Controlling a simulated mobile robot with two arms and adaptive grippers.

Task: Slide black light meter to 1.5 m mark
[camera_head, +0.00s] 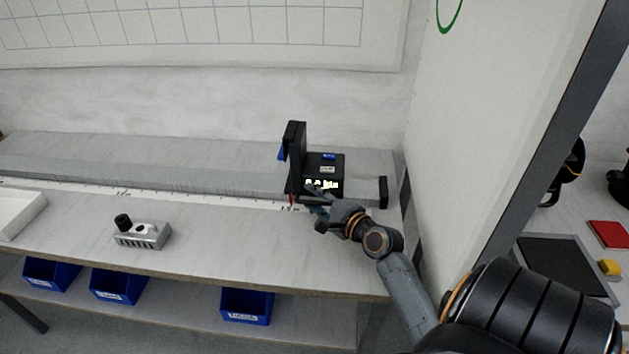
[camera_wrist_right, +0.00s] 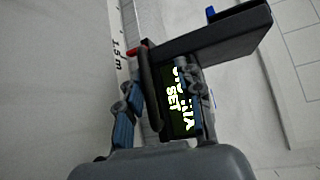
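The black light meter (camera_head: 323,172) sits on the grey rail (camera_head: 220,178) near its right end, with an upright black plate and a lit display. The meter also shows in the right wrist view (camera_wrist_right: 215,38). Its red pointer (camera_wrist_right: 138,50) is close beside the 1.5 m mark (camera_wrist_right: 118,50); exact alignment I cannot tell. My right gripper (camera_head: 314,197) is at the meter's front face. In the right wrist view its fingers (camera_wrist_right: 159,105) are apart, with the display and a dark bar showing between them; contact is unclear. My left gripper is not in view.
A grey box with a black knob (camera_head: 142,234) stands on the bench to the left. A white tray (camera_head: 20,212) is at the far left. Blue bins (camera_head: 246,306) sit on the shelf below. A black end stop (camera_head: 383,192) and a white wall panel (camera_head: 470,120) bound the right side.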

